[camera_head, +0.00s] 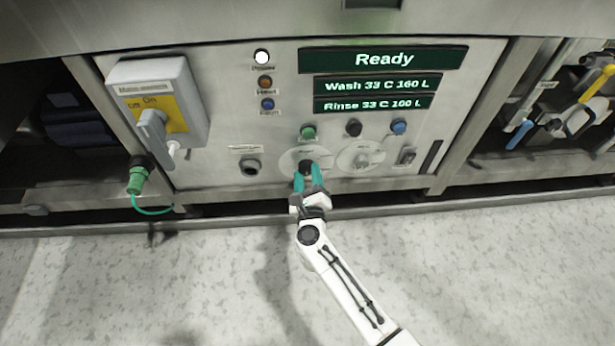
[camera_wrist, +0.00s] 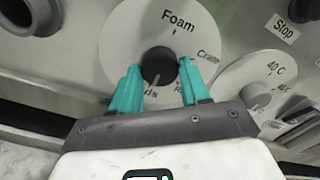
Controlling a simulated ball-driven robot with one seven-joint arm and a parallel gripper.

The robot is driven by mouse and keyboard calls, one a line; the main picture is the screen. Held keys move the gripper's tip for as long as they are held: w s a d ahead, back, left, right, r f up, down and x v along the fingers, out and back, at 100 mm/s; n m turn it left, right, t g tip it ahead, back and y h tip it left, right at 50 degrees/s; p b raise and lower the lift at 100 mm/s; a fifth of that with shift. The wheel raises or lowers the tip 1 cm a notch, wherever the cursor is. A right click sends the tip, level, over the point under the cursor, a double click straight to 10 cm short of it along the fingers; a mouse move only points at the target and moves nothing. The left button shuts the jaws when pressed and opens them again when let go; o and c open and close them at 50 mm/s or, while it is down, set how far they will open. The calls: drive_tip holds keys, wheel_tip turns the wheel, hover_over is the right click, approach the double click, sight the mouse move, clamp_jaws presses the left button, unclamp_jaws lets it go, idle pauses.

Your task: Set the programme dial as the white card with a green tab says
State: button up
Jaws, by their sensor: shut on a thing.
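The programme dial is a pale round plate (camera_wrist: 117,40) with a dark knob (camera_wrist: 159,66) at its middle. In the wrist view "Foam" stands at the top of the plate, with partly hidden words to the right and below. My gripper (camera_wrist: 160,80) has its two teal fingers closed on either side of the knob. In the head view my gripper (camera_head: 309,172) reaches up from below to the same dial and covers part of it. The knob's pointer setting cannot be told for sure. I see no white card with a green tab.
A second dial (camera_wrist: 258,88) with temperature marks sits just right. Green, black and blue buttons (camera_head: 398,127) are above. Screens (camera_head: 383,59) read "Ready", "Wash 33 C 160 L" and "Rinse 33 C 100 L". A switch box (camera_head: 157,105) projects at left. The floor in front is clear.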

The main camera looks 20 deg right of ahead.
drive_tip(key=shift+s+f, duration=0.1)
drive_tip(key=shift+f, duration=0.05)
drive_tip(key=o, duration=1.1)
drive_tip(key=shift+c, duration=0.2)
drive_tip(key=shift+s+a+r+p, duration=0.2)
drive_tip(key=shift+s+p, duration=0.1)
drive_tip(key=shift+s, duration=0.15)
drive_tip(key=p+v, duration=0.3)
drive_tip(key=v, duration=0.6)
drive_tip(key=shift+s, duration=0.35)
drive_tip(key=shift+a, duration=0.1)
